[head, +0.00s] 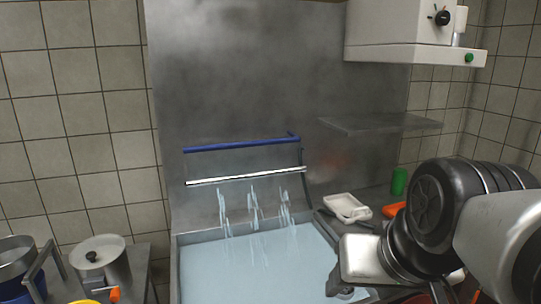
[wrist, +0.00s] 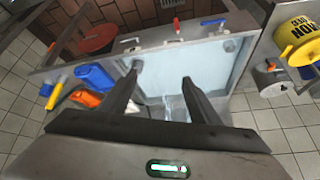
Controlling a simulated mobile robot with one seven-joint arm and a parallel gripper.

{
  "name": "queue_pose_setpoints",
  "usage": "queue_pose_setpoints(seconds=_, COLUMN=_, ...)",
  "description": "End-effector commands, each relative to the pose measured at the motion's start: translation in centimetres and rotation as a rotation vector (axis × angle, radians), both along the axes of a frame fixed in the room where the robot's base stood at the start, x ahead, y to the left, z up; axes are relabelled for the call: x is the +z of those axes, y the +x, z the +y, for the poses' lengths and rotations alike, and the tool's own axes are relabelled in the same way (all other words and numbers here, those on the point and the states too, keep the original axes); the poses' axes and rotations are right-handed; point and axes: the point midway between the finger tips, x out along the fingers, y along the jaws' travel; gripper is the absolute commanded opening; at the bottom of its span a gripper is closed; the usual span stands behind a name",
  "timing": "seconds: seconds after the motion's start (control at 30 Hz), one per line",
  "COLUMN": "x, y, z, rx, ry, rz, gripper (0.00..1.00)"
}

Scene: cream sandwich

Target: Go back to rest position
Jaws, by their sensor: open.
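My gripper (wrist: 160,78) is open in the wrist view, with two dark fingers spread apart and nothing between them. Past the fingertips lies the pale blue sink basin (wrist: 205,58). In the head view my arm reaches in from the right, and its end is low over the right side of the sink basin (head: 250,262). The fingers are mostly hidden there behind my wrist and the picture's lower edge.
A white tray (head: 346,207), an orange item (head: 393,210) and a green can (head: 399,181) stand on the right counter, close to my arm. A metal pot (head: 102,262) is at the lower left. A blue rail (head: 240,145) crosses the back panel. A white wall box (head: 400,25) hangs upper right.

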Motion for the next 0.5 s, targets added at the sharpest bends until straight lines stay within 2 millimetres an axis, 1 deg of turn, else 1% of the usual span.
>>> queue_pose_setpoints(seconds=0.03, x=-1.9, y=-1.4, z=-0.2, rx=0.029, ry=-0.048, rz=0.029, gripper=0.57)
queue_pose_setpoints(seconds=0.07, x=-3.0, y=-2.1, z=-0.4, rx=0.046, ry=-0.079, rz=0.046, gripper=0.57)
queue_pose_setpoints(seconds=0.1, x=-1.0, y=-2.2, z=-0.6, rx=0.05, ry=-0.089, rz=0.047, gripper=0.57)
queue_pose_setpoints(seconds=0.13, x=0.3, y=-2.0, z=-0.6, rx=0.047, ry=-0.086, rz=0.045, gripper=0.57)
queue_pose_setpoints(seconds=0.27, x=3.7, y=-2.0, z=-0.6, rx=0.046, ry=-0.082, rz=0.046, gripper=0.57)
queue_pose_setpoints(seconds=0.4, x=7.8, y=-2.0, z=-0.5, rx=0.044, ry=-0.08, rz=0.045, gripper=0.57)
queue_pose_setpoints(seconds=0.5, x=10.3, y=-2.0, z=-0.5, rx=0.043, ry=-0.08, rz=0.045, gripper=0.57)
